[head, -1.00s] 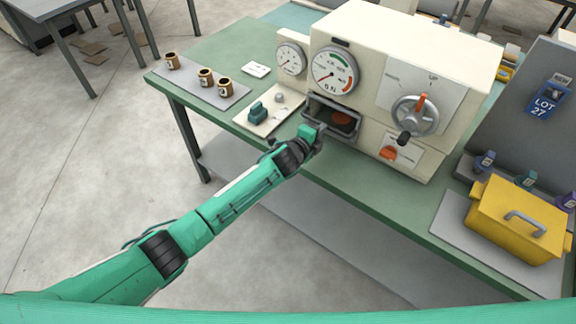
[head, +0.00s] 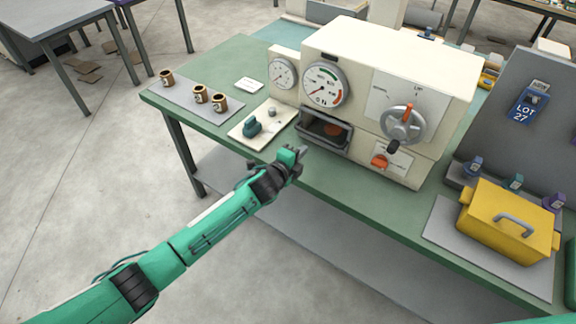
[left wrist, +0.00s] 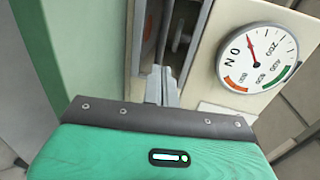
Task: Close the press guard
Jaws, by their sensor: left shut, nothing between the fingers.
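The cream press (head: 385,85) stands on the green bench. Its front opening (head: 325,130) has a dark-framed guard (head: 326,146) along it, and a reddish round thing shows inside. I cannot tell for sure whether the guard is fully closed. My left gripper (head: 302,152) is just in front of and below the left part of the opening, apparently apart from it. In the left wrist view its fingers (left wrist: 160,85) are together and empty, pointing at the press front beside the dial (left wrist: 258,58). My right gripper is out of view.
A handwheel (head: 403,125) with a red grip and an orange switch (head: 380,161) are right of the opening. A plate with a green knob (head: 252,127) lies left. Several brown jars (head: 200,95) stand on a grey mat. A yellow lidded box (head: 508,222) is at the right.

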